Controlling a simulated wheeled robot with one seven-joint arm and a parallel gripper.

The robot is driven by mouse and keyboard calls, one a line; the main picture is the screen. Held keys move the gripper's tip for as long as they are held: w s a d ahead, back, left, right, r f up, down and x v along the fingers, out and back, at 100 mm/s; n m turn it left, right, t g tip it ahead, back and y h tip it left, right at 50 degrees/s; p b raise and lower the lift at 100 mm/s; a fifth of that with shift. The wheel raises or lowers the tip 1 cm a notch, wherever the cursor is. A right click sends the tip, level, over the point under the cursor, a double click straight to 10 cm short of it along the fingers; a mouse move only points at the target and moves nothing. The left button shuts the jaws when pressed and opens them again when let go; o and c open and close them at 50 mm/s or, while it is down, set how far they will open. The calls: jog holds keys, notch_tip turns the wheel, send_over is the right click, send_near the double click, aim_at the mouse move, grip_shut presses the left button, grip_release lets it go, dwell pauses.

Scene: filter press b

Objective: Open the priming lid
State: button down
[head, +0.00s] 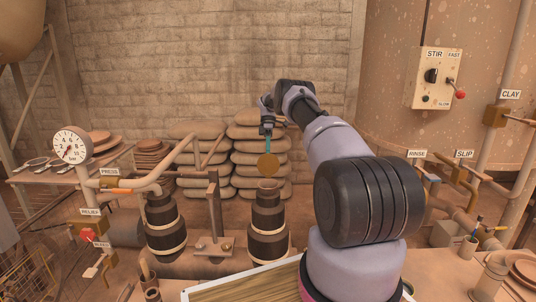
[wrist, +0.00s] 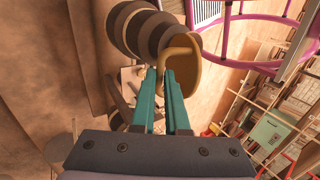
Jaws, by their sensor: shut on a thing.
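A round ochre-brown lid (head: 268,166) stands nearly upright, face toward the head camera, just above the right-hand black and tan pump cylinder (head: 268,222). The cylinder's narrow top opening (head: 267,185) shows below it. Whether the lid is still joined to the cylinder by a hinge I cannot tell. My gripper (head: 267,134) reaches down from above with its teal fingers at the lid's upper edge. In the wrist view, my gripper (wrist: 164,72) is shut on the lid, seen as a yellow curved piece (wrist: 184,62) at the fingertips.
A similar left cylinder (head: 163,225) stands beside it, with an upright metal post (head: 215,205) between. Stacked sacks (head: 198,165) lie behind. A pressure gauge (head: 72,146) and pipes are at left. A STIR switch panel (head: 437,78) is at upper right. A wooden-topped board (head: 245,287) is in front.

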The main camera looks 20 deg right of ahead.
jog(key=shift+w+d, duration=0.1)
jog(key=shift+w, duration=0.05)
dwell(0.5)
jog(key=c, duration=0.9)
grip_release()
notch_tip(320, 180, up, 10)
